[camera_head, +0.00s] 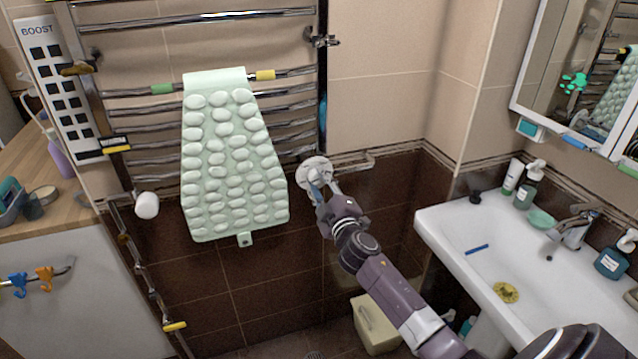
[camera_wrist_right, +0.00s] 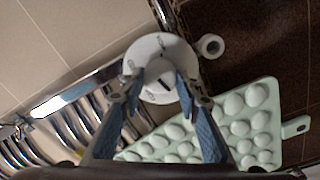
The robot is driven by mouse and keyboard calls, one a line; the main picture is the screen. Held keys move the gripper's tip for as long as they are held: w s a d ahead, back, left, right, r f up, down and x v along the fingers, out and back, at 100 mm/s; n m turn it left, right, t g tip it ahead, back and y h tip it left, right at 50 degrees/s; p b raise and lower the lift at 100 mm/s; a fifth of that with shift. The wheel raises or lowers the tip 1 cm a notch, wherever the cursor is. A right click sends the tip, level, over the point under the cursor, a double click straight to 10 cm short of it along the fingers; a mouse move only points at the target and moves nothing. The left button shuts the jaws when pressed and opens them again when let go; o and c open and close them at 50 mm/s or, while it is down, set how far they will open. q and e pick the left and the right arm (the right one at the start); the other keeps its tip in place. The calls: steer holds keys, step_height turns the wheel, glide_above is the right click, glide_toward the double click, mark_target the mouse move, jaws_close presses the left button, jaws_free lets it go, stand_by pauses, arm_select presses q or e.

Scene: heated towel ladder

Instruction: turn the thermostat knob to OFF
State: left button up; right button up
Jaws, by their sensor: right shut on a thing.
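The thermostat knob (camera_head: 313,165) is a round white dial at the lower right corner of the towel ladder (camera_head: 196,19). In the right wrist view the dial (camera_wrist_right: 152,50) faces the camera, with small dark letters around its face that I cannot read surely. A short dark mark shows near its middle, between the fingers. My right gripper (camera_head: 318,188) reaches up to the dial from below right. Its two blue-padded fingers (camera_wrist_right: 162,84) stand on either side of the dial's middle, shut on the knob, and hide part of it. My left gripper is not in view.
A pale green bubbled mat (camera_head: 232,165) hangs on the ladder, left of the knob. A BOOST panel (camera_head: 55,90) is at the far left, a white sink (camera_head: 480,240) at the right. A cream bin (camera_head: 375,325) stands below.

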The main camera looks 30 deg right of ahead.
steer(key=shift+f+n, duration=0.1)
steer(key=shift+n, duration=1.5)
steer(key=o, duration=1.2)
steer(key=shift+c, duration=0.2)
steer(key=v, duration=1.2)
